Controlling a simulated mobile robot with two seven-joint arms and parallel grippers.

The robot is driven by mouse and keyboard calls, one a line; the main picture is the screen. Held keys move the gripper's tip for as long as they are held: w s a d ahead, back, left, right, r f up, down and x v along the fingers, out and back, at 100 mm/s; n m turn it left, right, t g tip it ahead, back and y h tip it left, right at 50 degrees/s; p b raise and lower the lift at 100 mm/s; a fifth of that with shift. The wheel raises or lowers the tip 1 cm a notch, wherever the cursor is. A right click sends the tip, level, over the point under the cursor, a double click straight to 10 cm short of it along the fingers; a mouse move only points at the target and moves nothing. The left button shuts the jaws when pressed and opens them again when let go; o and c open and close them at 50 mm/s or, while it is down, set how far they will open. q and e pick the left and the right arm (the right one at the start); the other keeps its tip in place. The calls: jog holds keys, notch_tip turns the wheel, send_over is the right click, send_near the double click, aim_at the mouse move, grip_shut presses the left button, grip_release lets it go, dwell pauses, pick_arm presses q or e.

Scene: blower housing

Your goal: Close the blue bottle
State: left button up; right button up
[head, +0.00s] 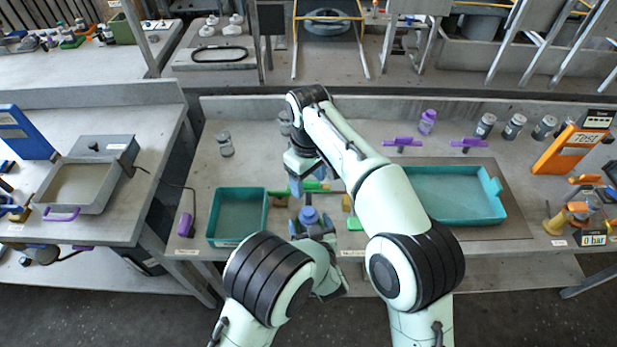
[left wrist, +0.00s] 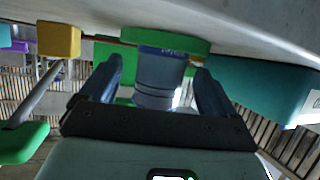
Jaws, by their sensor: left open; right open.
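The blue bottle (head: 309,215) stands near the front edge of the middle table in the head view. In the left wrist view a blue-grey cylindrical bottle (left wrist: 158,82) is between the fingers of my left gripper (left wrist: 160,70), against a green round part. My left gripper (head: 311,228) is open around the bottle, with a visible gap at the fingers. My right gripper (head: 297,186) is open, just behind and above the bottle; its arm hides part of the table. I cannot tell whether a cap sits on the bottle.
A teal tray (head: 238,238) stands left of the bottle and a larger teal tray (head: 455,212) right. Green and yellow pieces (head: 347,203) lie close by. Several grey-capped jars (head: 513,126), a purple bottle (head: 427,122) and purple-handled items stand behind. An orange stand (head: 567,148) is at right.

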pick_arm(q)
jog(key=v, duration=1.2)
jog(key=shift+f, duration=0.1)
